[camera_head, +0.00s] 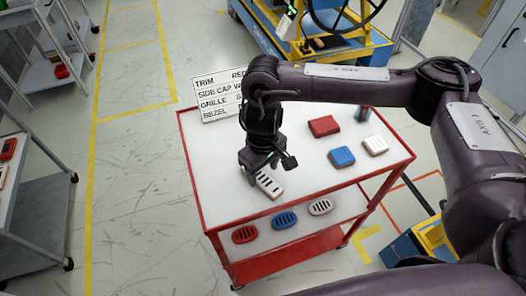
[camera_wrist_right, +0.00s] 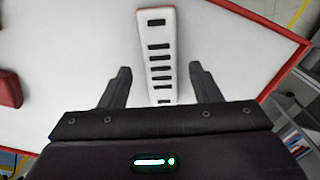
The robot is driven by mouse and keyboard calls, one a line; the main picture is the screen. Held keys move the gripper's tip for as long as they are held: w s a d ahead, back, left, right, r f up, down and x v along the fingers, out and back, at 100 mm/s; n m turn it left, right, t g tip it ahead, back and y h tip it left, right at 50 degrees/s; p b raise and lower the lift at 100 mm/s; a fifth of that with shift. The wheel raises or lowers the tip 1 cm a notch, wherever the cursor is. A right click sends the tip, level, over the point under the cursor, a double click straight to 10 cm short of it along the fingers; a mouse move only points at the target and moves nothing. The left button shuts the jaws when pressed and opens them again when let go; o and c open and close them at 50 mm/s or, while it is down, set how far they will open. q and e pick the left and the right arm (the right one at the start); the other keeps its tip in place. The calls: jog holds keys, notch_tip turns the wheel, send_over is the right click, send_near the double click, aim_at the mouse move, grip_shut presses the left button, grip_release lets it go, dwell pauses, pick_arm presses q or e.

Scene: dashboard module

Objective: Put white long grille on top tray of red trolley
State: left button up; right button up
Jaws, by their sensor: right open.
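The white long grille (camera_head: 269,184) lies on the top tray of the red trolley (camera_head: 222,206), near its front left part. In the right wrist view the grille (camera_wrist_right: 158,50) is a long white piece with a row of dark slots. My right gripper (camera_head: 262,176) is directly above the grille. In the right wrist view its two dark fingers (camera_wrist_right: 160,82) are open, one on each side of the grille's near end, with a gap to each. My left gripper is not in view.
A red block (camera_head: 323,126), a blue block (camera_head: 342,156) and a white block (camera_head: 375,145) sit on the top tray. Red, blue and white oval vents (camera_head: 284,220) sit on the lower shelf. A label board (camera_head: 218,97) stands behind. Grey shelving (camera_head: 40,200) is at left.

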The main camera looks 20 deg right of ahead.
aim_at(263, 178)
notch_tip(263, 178, up, 10)
dwell(0.3)
jog(key=shift+f, duration=0.1)
dwell(0.4)
